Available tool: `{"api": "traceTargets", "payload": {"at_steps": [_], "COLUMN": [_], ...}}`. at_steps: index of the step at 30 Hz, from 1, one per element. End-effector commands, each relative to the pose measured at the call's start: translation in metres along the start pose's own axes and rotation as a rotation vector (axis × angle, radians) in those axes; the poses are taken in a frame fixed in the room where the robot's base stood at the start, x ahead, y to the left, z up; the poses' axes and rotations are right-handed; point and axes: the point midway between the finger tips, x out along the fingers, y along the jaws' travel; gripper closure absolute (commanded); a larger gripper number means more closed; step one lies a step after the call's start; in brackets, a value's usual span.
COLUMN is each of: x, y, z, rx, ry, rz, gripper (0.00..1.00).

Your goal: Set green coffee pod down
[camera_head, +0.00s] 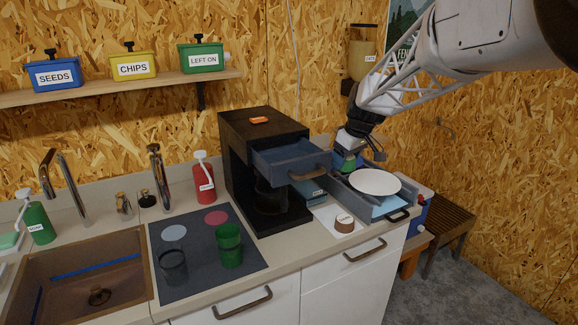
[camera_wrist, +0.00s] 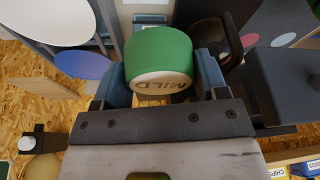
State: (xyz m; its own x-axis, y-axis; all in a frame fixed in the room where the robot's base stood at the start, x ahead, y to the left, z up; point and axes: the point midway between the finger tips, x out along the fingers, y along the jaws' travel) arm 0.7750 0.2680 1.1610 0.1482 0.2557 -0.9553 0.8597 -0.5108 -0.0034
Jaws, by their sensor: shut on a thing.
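A green coffee pod (camera_wrist: 158,60) with a pale end marked MILD sits between the blue fingers of my gripper (camera_wrist: 163,78) in the wrist view. The fingers press on its two sides, so my gripper is shut on it. In the head view my gripper (camera_head: 349,157) reaches down at the right of the black coffee machine (camera_head: 237,165). The green pod (camera_head: 349,166) shows below it, over the back of a grey-blue tray (camera_head: 340,191). I cannot tell whether the pod touches anything beneath it.
A white plate (camera_head: 374,182) lies over the tray's right part. A blue drawer (camera_head: 283,158) juts from the coffee machine, close left of my gripper. A brown pod (camera_head: 345,222) sits on a white card in front. Green and dark cups stand on the dark mat (camera_head: 192,263).

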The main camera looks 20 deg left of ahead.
Motion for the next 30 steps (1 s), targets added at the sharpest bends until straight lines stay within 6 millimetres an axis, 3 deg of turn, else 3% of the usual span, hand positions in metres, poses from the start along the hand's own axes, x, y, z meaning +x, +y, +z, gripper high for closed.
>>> {"api": "traceTargets", "payload": {"at_steps": [5, 9, 21, 30], "x": [-0.051, -0.074, -0.093, -0.098], "y": [0.0, -0.03, -0.12, -0.144], "z": [-0.039, -0.066, -0.103, -0.11], "rx": [0.009, -0.014, -0.102, -0.125], "ry": [0.004, 0.002, 0.0, 0.0], "rz": [0.004, -0.005, -0.036, -0.044], "gripper": [0.56, 0.56, 0.56, 0.56]}}
